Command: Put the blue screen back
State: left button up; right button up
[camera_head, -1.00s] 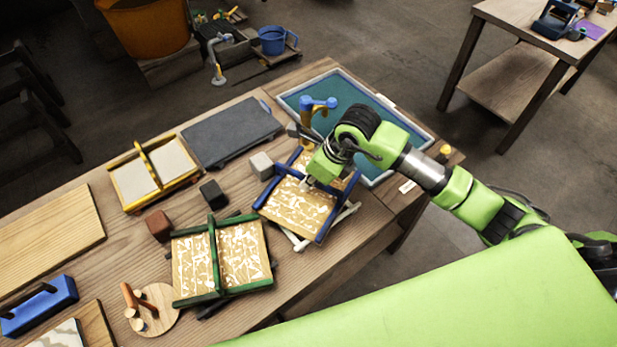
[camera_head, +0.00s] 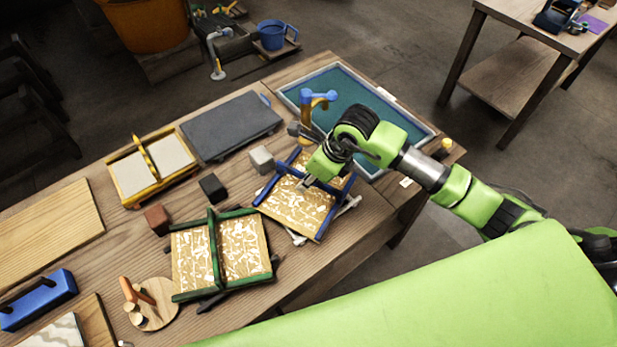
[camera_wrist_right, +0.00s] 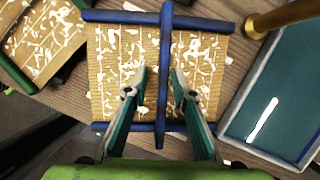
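The blue screen (camera_head: 295,208) is a tan mesh panel with white patterning, blue edge bars and a blue central bar. It sits slightly askew on a pale rack (camera_head: 350,204) on the table. It also shows in the right wrist view (camera_wrist_right: 115,72). My right gripper (camera_wrist_right: 160,74) points at it from above. Its two fingers straddle the central bar, with a visible gap on the left side and a narrow one on the right, so it looks open. In the head view the gripper (camera_head: 305,183) is over the screen's middle. My left gripper is out of view.
A green-barred screen (camera_head: 243,262) lies just left of the blue one. A teal basin (camera_head: 360,108) and a brass tap with blue handles (camera_head: 306,125) stand behind. Grey (camera_head: 262,159), black (camera_head: 212,188) and brown (camera_head: 157,220) blocks lie nearby. A dark slab (camera_head: 230,127) lies farther back.

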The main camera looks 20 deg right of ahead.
jog(key=shift+r, duration=0.15)
jog(key=shift+r+p, duration=0.25)
jog(key=shift+p, duration=0.15)
jog(key=shift+r+p, duration=0.45)
jog(key=shift+p, duration=0.05)
jog(key=b+v, duration=0.3)
jog(key=v, duration=0.8)
jog(key=shift+s+r, duration=0.15)
jog(key=shift+r, duration=0.15)
